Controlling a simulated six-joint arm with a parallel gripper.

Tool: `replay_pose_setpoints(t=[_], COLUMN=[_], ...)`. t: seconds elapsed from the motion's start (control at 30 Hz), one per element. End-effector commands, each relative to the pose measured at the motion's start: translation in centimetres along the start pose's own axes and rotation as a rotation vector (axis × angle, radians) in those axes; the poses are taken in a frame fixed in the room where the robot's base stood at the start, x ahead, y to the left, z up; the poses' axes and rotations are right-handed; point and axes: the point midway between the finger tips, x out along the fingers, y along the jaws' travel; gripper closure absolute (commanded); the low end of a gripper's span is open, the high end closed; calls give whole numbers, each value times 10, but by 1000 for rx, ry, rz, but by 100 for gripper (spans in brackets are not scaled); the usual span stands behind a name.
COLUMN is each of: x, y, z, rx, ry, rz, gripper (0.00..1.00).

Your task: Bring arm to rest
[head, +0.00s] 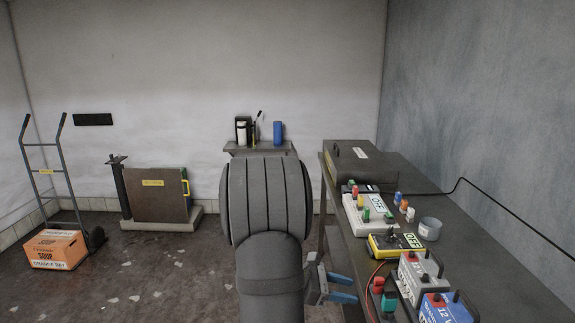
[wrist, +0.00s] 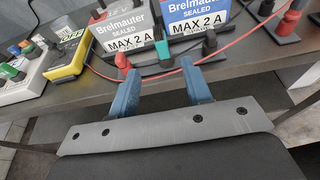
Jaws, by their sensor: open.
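My gripper (head: 338,287) is beside the left edge of the workbench (head: 344,212) in the head view, partly hidden by my arm. In the wrist view my gripper (wrist: 162,86) has its two blue fingers spread apart with nothing held between them. The fingers point toward the bench's front edge. Beyond them stand a grey battery (wrist: 121,33) and a blue battery (wrist: 194,18), both labelled MAX 2 A. Red and green plugs (wrist: 162,50) stand in front of the batteries, close past the fingertips. I cannot tell whether a finger touches anything.
A yellow meter (head: 385,246), a white device (head: 364,216), small bottles, a grey cup (head: 429,228) and a dark case (head: 357,163) are on the bench. A red wire (wrist: 245,42) runs near the fingers.

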Motion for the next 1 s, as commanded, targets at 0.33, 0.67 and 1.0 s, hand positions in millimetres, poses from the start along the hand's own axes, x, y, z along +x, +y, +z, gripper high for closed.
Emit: replay_pose_setpoints(t=[0.33,0.67,1.0], x=[69,132,115], y=[-1,-1,0], z=[0,0,50], rx=[-1,0,3], ry=[-1,0,0], rz=[-5,-4,1], gripper=[55,55,55])
